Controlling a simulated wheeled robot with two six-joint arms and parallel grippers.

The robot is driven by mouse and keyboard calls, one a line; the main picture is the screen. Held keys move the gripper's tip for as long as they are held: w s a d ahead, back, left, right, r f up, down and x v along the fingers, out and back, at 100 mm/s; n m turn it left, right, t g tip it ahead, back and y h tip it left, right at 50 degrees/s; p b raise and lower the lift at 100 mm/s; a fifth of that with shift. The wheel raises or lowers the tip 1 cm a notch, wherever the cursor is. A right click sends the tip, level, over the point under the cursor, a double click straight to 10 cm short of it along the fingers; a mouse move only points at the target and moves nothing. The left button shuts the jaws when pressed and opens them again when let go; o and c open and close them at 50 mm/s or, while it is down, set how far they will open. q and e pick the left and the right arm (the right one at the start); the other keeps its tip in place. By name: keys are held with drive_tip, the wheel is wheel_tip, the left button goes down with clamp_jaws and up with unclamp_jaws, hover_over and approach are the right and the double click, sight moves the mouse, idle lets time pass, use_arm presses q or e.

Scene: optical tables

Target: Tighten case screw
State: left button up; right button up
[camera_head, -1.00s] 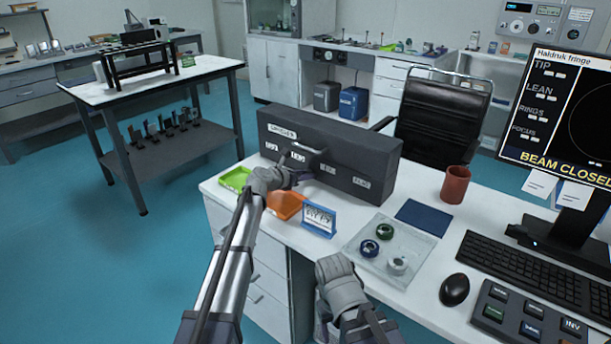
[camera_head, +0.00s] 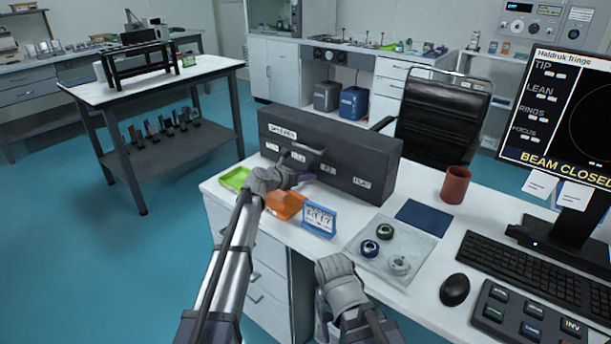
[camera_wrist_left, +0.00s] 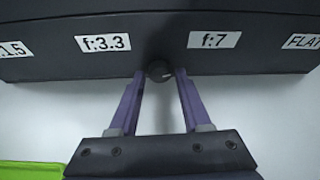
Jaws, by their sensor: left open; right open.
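The case (camera_head: 340,150) is a long dark box standing on the white desk, with white labels on its front. In the left wrist view, its front (camera_wrist_left: 265,60) carries labels such as "f:3.3" and "f:7". A small dark round screw knob (camera_wrist_left: 160,70) sits low between those two labels. My left gripper (camera_head: 312,168) is at the case front. Its two purple fingers are apart, one on each side of the knob; I cannot tell whether they touch it. My right gripper (camera_head: 368,318) is low at the desk's front edge, away from the case; its fingertips are unclear.
A green tray (camera_head: 235,179), orange tray (camera_head: 284,207) and blue-framed calendar (camera_head: 319,219) stand close to my left arm. A clear tray (camera_head: 366,263) with round pieces, mouse (camera_head: 454,290), keyboard (camera_head: 530,270) and brown mug (camera_head: 455,185) lie to the right.

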use_arm(q)
drive_tip(key=p+v, duration=0.2)
drive_tip(key=v, duration=0.5)
drive_tip(key=shift+s+r+p, duration=0.1)
drive_tip(key=shift+s+p, duration=0.05)
drive_tip(key=shift+p, duration=0.2)
drive_tip(key=shift+a, duration=0.15)
